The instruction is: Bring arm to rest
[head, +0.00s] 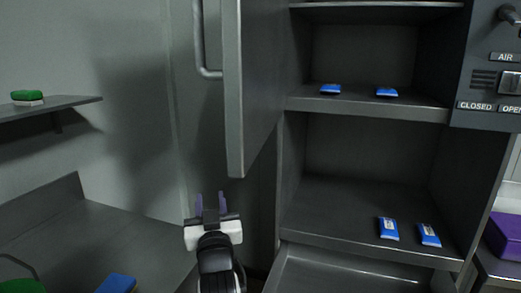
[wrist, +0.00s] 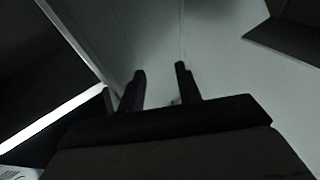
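My gripper (head: 211,203) is in the lower middle of the head view, in front of the grey wall and below the lower edge of the open cabinet door (head: 236,90). Its two purple fingers stand apart with nothing between them. In the wrist view my gripper (wrist: 160,85) shows two dark fingers with a gap between them, facing a pale wall surface. The gripper holds nothing and I see no contact with any object.
The open cabinet has a middle shelf (head: 365,107) with two blue packs and a lower shelf (head: 345,215) with two more. A counter (head: 105,235) at left carries a blue item (head: 117,284). A wall shelf (head: 50,108) holds a green-and-white sponge (head: 27,97). A purple block (head: 505,236) is at right.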

